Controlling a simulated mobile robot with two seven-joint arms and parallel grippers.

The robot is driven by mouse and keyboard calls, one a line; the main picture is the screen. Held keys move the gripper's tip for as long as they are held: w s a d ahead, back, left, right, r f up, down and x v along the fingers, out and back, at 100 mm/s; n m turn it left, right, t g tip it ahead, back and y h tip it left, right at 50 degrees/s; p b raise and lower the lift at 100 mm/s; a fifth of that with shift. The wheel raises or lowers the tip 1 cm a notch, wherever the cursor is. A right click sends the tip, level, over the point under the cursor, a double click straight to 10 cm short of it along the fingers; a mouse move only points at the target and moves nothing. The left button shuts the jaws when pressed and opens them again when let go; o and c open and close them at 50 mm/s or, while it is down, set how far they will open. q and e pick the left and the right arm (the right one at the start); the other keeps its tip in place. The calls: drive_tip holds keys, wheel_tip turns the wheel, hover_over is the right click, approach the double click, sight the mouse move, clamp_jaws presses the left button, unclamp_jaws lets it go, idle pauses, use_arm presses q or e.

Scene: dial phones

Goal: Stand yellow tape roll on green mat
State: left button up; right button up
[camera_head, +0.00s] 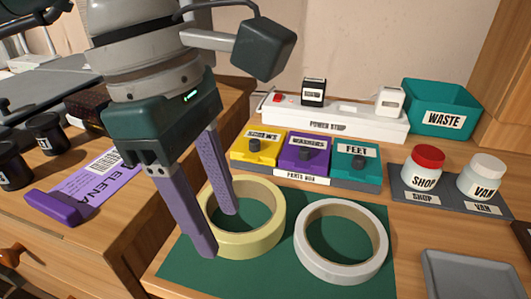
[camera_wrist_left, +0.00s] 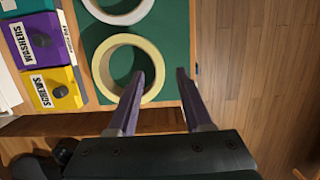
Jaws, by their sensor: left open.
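The yellow tape roll (camera_head: 262,243) lies flat on the green mat (camera_head: 185,276), left of a white roll. It also shows in the left wrist view (camera_wrist_left: 104,86). My left gripper (camera_head: 218,234) is open and points down at the yellow roll's near left side. One finger is over the roll's hole, the other outside its wall, so they straddle the wall. The wrist view shows the left gripper (camera_wrist_left: 160,74) the same way, with gaps to the wall. I cannot tell how deep the fingertips reach. My right gripper is not in view.
The white tape roll (camera_head: 322,266) lies flat right of the yellow one. Behind the mat stand the parts bins (camera_head: 327,176), power strip (camera_head: 345,124) and teal waste bin (camera_head: 441,112). Labelled jars (camera_head: 424,168) and a grey tray (camera_head: 470,275) are right. The mat's front strip is bare.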

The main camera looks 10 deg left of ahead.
use_arm(q)
wheel_tip(320, 180, up, 10)
drive_tip(key=a+p, duration=0.1)
drive_tip(key=a, duration=0.1)
drive_tip(key=shift+f, duration=0.15)
